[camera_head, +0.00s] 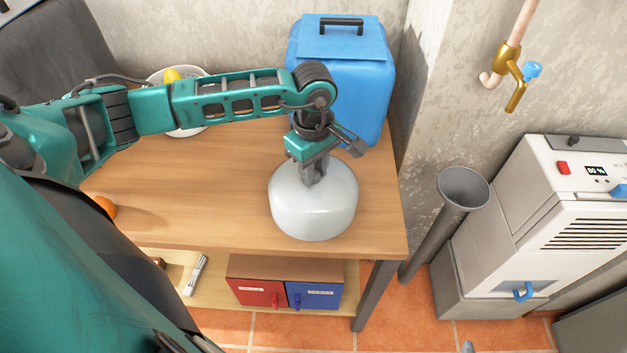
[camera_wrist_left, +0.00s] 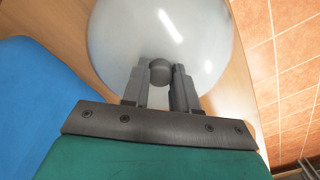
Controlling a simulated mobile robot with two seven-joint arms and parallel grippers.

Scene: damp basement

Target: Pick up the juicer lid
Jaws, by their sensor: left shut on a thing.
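The juicer lid (camera_head: 313,208) is a pale, glossy, rounded dome near the right end of the wooden table. It also fills the upper middle of the left wrist view (camera_wrist_left: 125,50). My left gripper (camera_head: 314,178) points down at the top of the dome. In the left wrist view its two fingers (camera_wrist_left: 160,85) are shut on the lid's small grey round knob (camera_wrist_left: 160,71). Whether the lid touches the table or what is under it cannot be told. My right gripper is not in view.
A blue box (camera_head: 345,70) with a black handle stands behind the lid on the wooden table (camera_head: 215,195). A white bowl (camera_head: 190,132) with yellow fruit is at the back left, an orange (camera_head: 105,207) at the left. Red (camera_head: 257,292) and blue drawers (camera_head: 315,294) sit below.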

